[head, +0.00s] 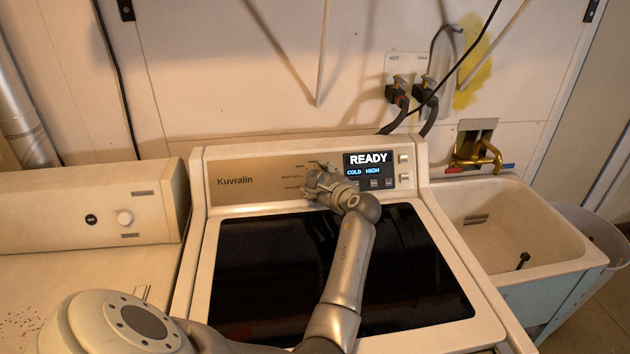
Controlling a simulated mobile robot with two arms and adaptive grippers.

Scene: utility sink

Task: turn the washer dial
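The washer (213,270) stands in the middle, with a dark glass lid and the name "Kuvralin" on its brown control panel (235,192). Its display (368,165) reads "READY" and "COLD HIGH". My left gripper (316,183) is at the panel just left of the display, where printed labels surround the dial's place. The gripper and wrist cover the dial, so I cannot see the dial clearly. I cannot tell whether the fingers touch it or how far they are closed. My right gripper is not in view.
A second machine (85,215) with a small white knob (124,217) stands at the left. Buttons (404,159) line the panel right of the display. A utility sink (525,235) with a brass faucet (478,150) is at the right. Hoses (400,98) hang from the wall behind.

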